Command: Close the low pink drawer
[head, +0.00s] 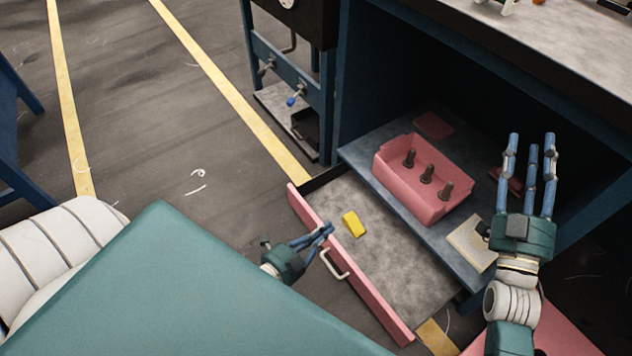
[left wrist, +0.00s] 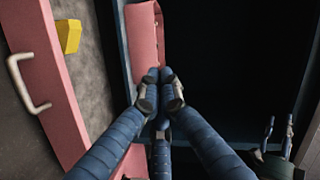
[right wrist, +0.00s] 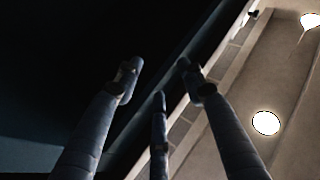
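The low pink drawer (head: 376,300) is pulled out below the blue cabinet, with a grey inside and a white handle (head: 335,264) on its front. A yellow block (head: 353,224) lies in it. My left gripper (head: 328,231) has its fingertips together, overlapping the drawer front's upper edge near the handle; contact cannot be told. In the left wrist view the drawer front (left wrist: 50,85) and handle (left wrist: 24,84) are at the left, and the closed fingers (left wrist: 160,78) hold nothing visible. My right gripper (head: 532,145) is open and empty, fingers pointing up before the cabinet's dark opening.
A pink bin (head: 398,185) with three dark bolts stands on the shelf above the drawer. A pale block (head: 472,243) lies beside it. A blue-framed stand (head: 290,75) is left of the cabinet. Floor with yellow lines (head: 215,65) is clear left of the drawer.

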